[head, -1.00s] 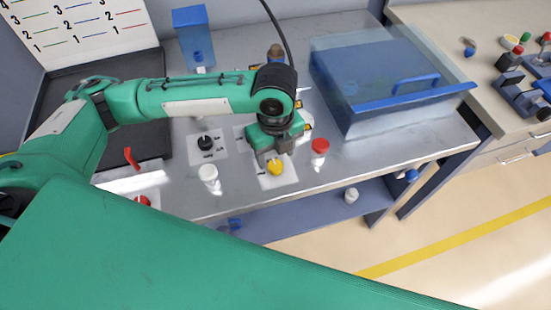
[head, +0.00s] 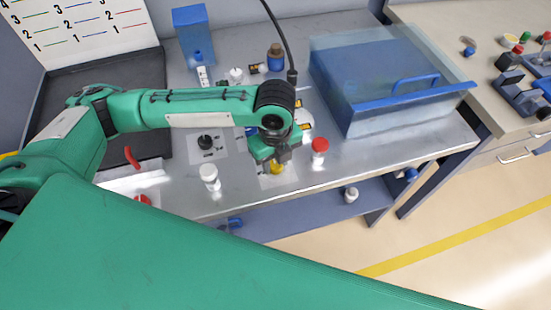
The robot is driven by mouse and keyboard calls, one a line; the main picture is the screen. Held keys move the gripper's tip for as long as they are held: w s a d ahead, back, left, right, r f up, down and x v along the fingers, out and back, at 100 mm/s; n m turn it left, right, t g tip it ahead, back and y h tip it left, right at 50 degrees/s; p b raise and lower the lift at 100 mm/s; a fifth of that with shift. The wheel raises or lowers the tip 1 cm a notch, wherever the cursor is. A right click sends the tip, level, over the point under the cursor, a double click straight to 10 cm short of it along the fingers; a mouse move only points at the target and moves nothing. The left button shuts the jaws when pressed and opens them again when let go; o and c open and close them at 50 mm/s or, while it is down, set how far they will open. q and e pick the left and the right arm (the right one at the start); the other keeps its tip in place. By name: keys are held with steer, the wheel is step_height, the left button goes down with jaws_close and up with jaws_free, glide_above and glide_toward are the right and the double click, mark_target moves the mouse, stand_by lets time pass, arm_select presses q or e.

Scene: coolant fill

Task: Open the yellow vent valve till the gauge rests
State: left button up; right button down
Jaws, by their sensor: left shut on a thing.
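The yellow vent valve (head: 277,168) is a small yellow knob on a pale plate near the front edge of the metal bench. My left gripper (head: 276,161) points down over it and is shut on it. The fingers and wrist cover part of the knob, so its exact turn angle is hard to tell. A round white face (head: 305,118), possibly the gauge, shows partly behind my left wrist; no needle can be read. My right gripper is not in view.
A red-capped bottle (head: 319,150) stands close right of the valve. A white-capped bottle (head: 210,177) and a black knob (head: 206,142) are to the left. A black hose (head: 280,40) hangs behind my wrist.

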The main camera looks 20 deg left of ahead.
arm_select(q)
steer(key=shift+r+p, duration=0.15)
steer(key=shift+p, duration=0.25)
steer(key=shift+r+n+p, duration=0.15)
steer(key=shift+n+p, duration=0.45)
steer(key=shift+p, duration=0.35)
steer(key=n+p, duration=0.3)
steer(key=p, duration=0.2)
steer(key=shift+r, duration=0.15)
steer(key=n+p, duration=0.9)
steer(key=p, duration=0.3)
steer(key=shift+w+f+n+p, duration=0.1)
steer(key=shift+f+n+p, duration=0.25)
steer(key=shift+n+p, duration=0.95)
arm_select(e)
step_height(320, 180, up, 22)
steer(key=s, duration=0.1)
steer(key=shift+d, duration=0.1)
arm_select(q)
steer(key=o, duration=1)
